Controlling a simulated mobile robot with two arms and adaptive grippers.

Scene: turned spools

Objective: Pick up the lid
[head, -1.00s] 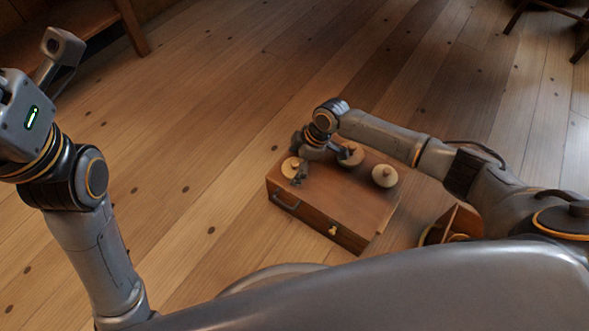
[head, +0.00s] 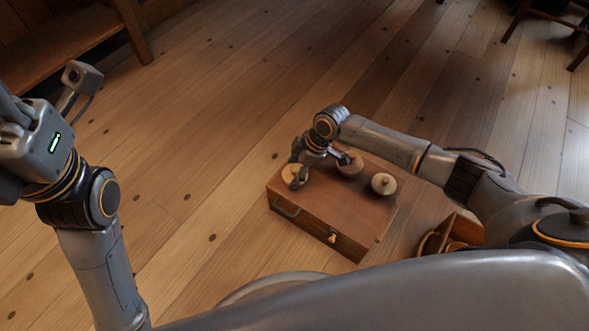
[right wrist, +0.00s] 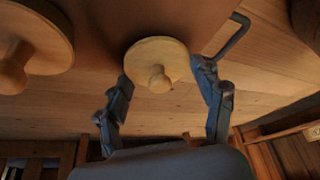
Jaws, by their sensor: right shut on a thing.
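A round pale wooden lid (head: 290,170) with a small knob is at the left end of the top of a brown wooden chest (head: 330,190). My right gripper (head: 298,177) is over it and partly hides it. I cannot tell whether the lid touches the chest top. My left arm is at the far left of the head view, away from the chest; its fingers do not show clearly.
A darker knobbed round piece (head: 350,165) and another pale knobbed one (head: 383,184) stand on the chest to the right. The chest has a front handle and a yellow clasp (head: 332,239). An open wooden box (head: 452,232) is at right. The floor left of the chest is clear.

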